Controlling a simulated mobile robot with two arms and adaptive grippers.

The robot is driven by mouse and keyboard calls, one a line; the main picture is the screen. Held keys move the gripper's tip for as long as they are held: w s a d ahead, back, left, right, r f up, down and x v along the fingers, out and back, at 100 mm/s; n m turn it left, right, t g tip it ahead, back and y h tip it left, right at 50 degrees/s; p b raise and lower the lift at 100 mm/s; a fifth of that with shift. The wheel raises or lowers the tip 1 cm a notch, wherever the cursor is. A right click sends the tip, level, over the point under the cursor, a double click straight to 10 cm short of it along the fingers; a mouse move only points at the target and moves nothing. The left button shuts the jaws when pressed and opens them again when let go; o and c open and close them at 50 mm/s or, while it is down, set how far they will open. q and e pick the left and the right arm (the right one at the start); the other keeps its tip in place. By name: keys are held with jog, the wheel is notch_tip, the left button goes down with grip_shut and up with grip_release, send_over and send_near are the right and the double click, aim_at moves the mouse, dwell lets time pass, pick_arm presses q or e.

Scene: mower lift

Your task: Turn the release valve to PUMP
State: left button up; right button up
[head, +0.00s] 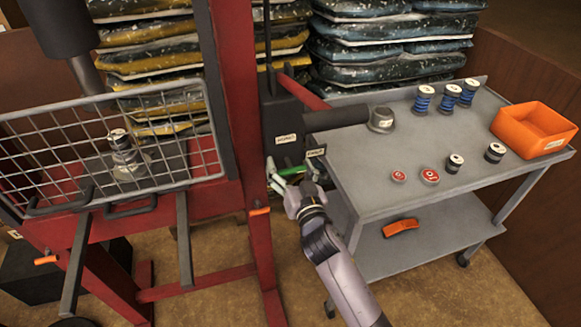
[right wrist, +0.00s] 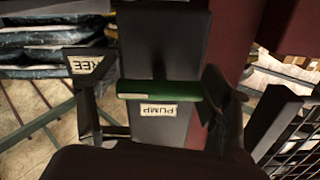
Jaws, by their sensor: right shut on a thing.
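The release valve's green handle (head: 292,171) is low on the dark pump unit (head: 284,124) beside the red press frame. In the right wrist view the green handle (right wrist: 165,92) lies crosswise between my fingers, just above an upside-down PUMP label (right wrist: 158,110). My right gripper (head: 294,174) is shut on the handle. In the right wrist view its fingers (right wrist: 158,108) stand at either end of the handle. The valve's pivot is hidden. My left gripper is not in view.
A grey cart (head: 380,165) stands close right of my right gripper, bearing blue springs (head: 447,98), small parts and an orange bin (head: 533,128). The red press frame (head: 238,95) and wire guard (head: 110,145) are on the left. Stacked bags (head: 390,45) are behind.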

jog(key=shift+n, duration=0.3)
jog(key=n, duration=0.3)
jog(key=shift+n, duration=0.4)
jog(key=n, duration=0.4)
jog(key=shift+n+p, duration=0.3)
jog(key=shift+p, duration=0.05)
jog(key=n, duration=0.4)
jog(key=shift+n, duration=2.4)
jog(key=shift+r+p, duration=0.1)
jog(key=shift+p, duration=0.2)
jog(key=o, duration=1)
